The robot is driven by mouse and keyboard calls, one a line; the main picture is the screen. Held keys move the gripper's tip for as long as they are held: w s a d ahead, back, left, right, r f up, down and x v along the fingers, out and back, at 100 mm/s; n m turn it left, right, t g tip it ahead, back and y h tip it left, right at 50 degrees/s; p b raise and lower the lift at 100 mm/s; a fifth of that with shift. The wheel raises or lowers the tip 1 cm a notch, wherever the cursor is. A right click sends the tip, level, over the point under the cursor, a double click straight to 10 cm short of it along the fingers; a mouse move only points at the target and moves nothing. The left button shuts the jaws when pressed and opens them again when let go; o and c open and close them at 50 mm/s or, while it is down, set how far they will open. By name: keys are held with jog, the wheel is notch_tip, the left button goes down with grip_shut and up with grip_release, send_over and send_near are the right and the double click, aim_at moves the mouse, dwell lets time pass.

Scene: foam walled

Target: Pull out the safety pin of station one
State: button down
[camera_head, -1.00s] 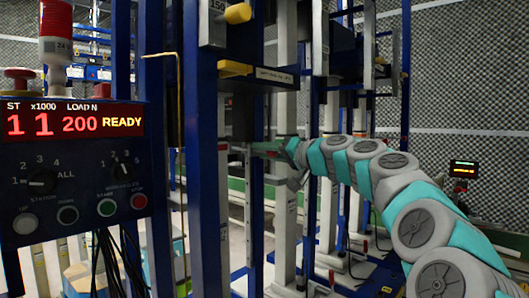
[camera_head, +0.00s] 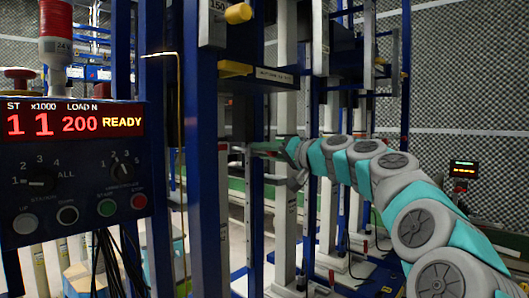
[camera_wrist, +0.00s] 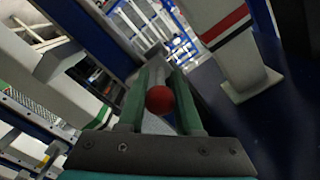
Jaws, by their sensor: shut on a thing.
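In the wrist view, my gripper (camera_wrist: 159,80) has two green fingers closed around a round red knob (camera_wrist: 160,99), which I take to be the head of the safety pin. The pin's shaft and its hole cannot be made out. In the head view, my gripper (camera_head: 268,149) reaches left to a blue upright of the test frame (camera_head: 255,200), at about mid-height. The knob is mostly hidden there by the fingers and the frame. I cannot tell whether the pin is still in its hole.
A control box (camera_head: 75,165) at left reads station 1, load 200, READY, with a red lamp (camera_head: 56,20) above it. Blue posts (camera_head: 203,150) and pale columns (camera_head: 286,200) crowd close around my gripper. A small lit display (camera_head: 463,169) stands at right, before a foam wall.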

jog(key=b+v, duration=0.3)
jog(key=v, duration=0.5)
jog(key=shift+s+d, duration=0.25)
jog(key=shift+d, duration=0.1)
jog(key=c, duration=0.6)
grip_release()
jog(key=shift+s+d, duration=0.1)
jog(key=shift+d, duration=0.05)
jog(key=v, duration=0.7)
jog(key=shift+s+d, duration=0.2)
jog(key=shift+a+f, duration=0.1)
